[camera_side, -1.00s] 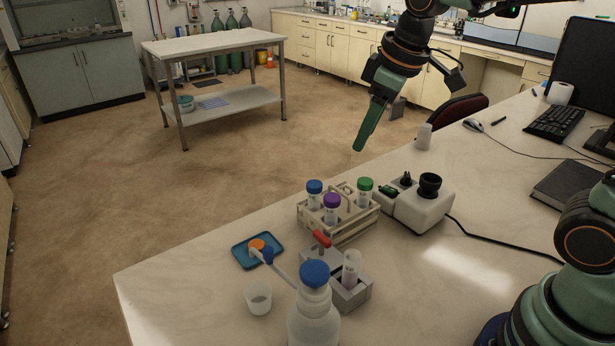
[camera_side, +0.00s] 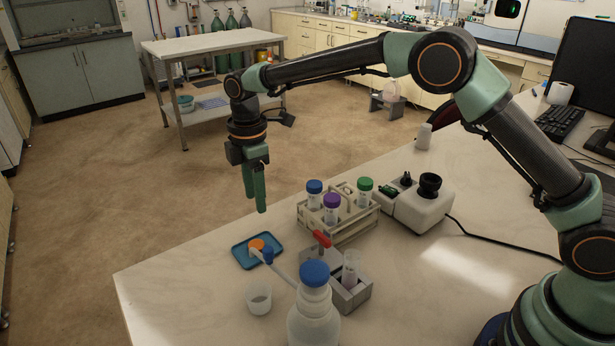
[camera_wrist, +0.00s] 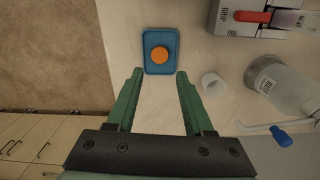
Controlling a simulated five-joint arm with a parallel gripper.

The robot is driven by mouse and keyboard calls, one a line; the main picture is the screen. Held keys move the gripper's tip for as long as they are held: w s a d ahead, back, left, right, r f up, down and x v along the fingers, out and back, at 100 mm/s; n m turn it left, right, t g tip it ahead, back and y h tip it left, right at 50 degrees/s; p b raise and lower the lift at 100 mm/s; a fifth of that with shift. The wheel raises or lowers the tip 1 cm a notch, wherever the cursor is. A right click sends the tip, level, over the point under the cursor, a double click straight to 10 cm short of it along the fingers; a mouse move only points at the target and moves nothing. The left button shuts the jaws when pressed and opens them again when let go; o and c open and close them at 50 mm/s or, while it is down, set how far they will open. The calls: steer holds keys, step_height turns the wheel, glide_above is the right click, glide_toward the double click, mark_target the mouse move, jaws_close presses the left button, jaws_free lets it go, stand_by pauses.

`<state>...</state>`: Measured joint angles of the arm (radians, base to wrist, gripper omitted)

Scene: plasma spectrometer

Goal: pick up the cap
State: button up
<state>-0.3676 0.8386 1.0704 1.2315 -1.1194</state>
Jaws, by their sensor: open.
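The cap is a small orange disc (camera_side: 257,245) lying on a blue tray (camera_side: 240,258) near the left front of the bench. In the wrist view the orange cap (camera_wrist: 160,53) lies inside the blue tray (camera_wrist: 149,67), beyond the fingertips. My gripper (camera_side: 257,210) points down above and behind the tray in the side view, apart from the cap. In the wrist view my gripper (camera_wrist: 160,73) is open and empty, its green fingers on either side of the line to the tray.
A small white cup (camera_side: 259,297) and a wash bottle (camera_side: 313,318) with a blue top stand near the tray. A rack (camera_side: 345,230) of capped tubes and a grey tube block (camera_side: 350,296) stand to its right. The bench's left edge is close by.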

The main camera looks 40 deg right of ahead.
glide_above(258, 244)
steer(key=f, duration=0.6)
steer(key=shift+d+f, duration=0.3)
steer(key=shift+f, duration=0.1)
steer(key=shift+a+f, duration=0.15)
steer(key=shift+f, duration=1.2)
steer(key=shift+a+f, duration=0.1)
steer(key=shift+f, duration=1.25)
jaws_close()
